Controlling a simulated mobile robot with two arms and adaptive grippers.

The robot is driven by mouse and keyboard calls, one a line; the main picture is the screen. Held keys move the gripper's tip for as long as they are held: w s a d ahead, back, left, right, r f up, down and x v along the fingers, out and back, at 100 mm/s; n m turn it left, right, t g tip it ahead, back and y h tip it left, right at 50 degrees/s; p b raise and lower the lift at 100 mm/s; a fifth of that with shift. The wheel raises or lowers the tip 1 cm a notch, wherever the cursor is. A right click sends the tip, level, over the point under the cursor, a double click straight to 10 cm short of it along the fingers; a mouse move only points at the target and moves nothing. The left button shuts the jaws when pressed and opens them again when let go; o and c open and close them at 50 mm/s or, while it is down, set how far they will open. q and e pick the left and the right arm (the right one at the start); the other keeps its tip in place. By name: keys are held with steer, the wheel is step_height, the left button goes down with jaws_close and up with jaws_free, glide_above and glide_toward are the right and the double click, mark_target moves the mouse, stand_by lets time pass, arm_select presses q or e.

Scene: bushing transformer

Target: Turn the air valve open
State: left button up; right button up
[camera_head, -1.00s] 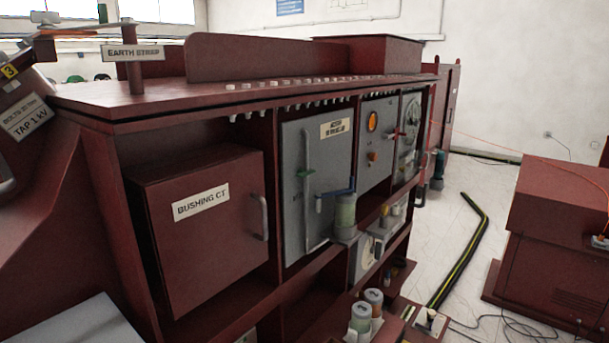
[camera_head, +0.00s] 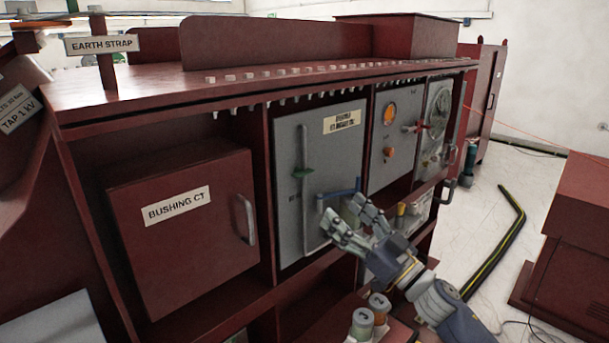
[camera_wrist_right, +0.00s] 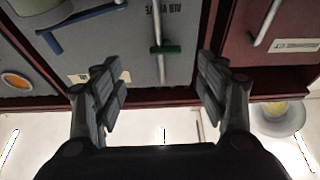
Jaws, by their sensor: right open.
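The grey panel (camera_head: 290,135) carries a vertical pale pipe with a small green handle (camera_head: 302,172), set crosswise on it. In the right wrist view, which looks upside down, the green handle (camera_wrist_right: 166,49) is beside lettering that seems to read AIR VALVE (camera_wrist_right: 165,15). A blue lever (camera_head: 340,193) is to the right of the pipe; it also shows in the wrist view (camera_wrist_right: 85,17). My right gripper (camera_head: 342,218) is open and empty in front of the panel, below and right of the green handle, and appears apart from it. My left gripper is out of view.
A red BUSHING CT box (camera_head: 180,235) with a grey handle is left of the panel. Gauges and a red-handled switch (camera_head: 417,126) are to the right. Jars (camera_head: 362,322) stand below the gripper. Open floor (camera_head: 490,205) is at right.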

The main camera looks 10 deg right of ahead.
mark_target(302, 172)
steer(key=p+x, duration=0.1)
steer(key=x, duration=0.2)
steer(key=p+x, duration=0.1)
steer(key=x, duration=0.3)
steer(key=p+x, duration=0.1)
steer(key=x, duration=0.3)
steer(key=shift+s+a+r+p, duration=0.3)
steer(key=shift+a+r+p, duration=0.05)
steer(key=shift+r+p, duration=0.05)
steer(key=c, duration=1.1)
